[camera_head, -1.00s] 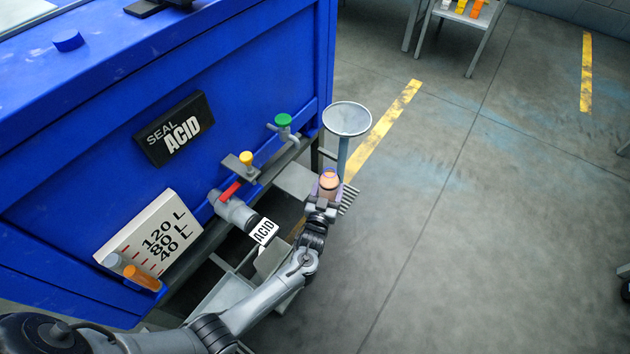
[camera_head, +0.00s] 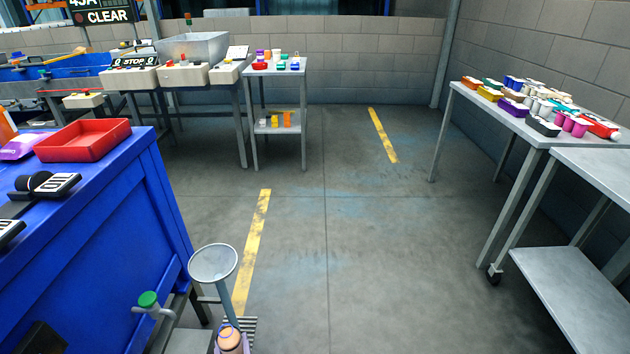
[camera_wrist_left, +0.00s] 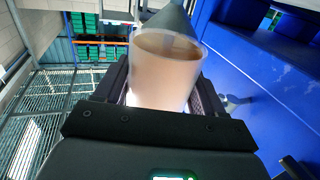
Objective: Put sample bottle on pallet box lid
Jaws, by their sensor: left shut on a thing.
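The sample bottle (camera_head: 230,339), tan with a purple edge, shows at the bottom edge of the head view. In the left wrist view the bottle (camera_wrist_left: 165,72) stands between the two fingers of my left gripper (camera_wrist_left: 165,95), which is shut on it. The left gripper is nearly all cut off in the head view. The blue pallet box lid (camera_head: 115,160) is the flat top at the left, apart from the bottle and to its upper left. My right gripper is in neither view.
A red tray (camera_head: 85,139) and black labelled blocks (camera_head: 55,185) sit on the blue top. A green-knobbed valve (camera_head: 148,300) juts from the box. Open floor lies to the right.

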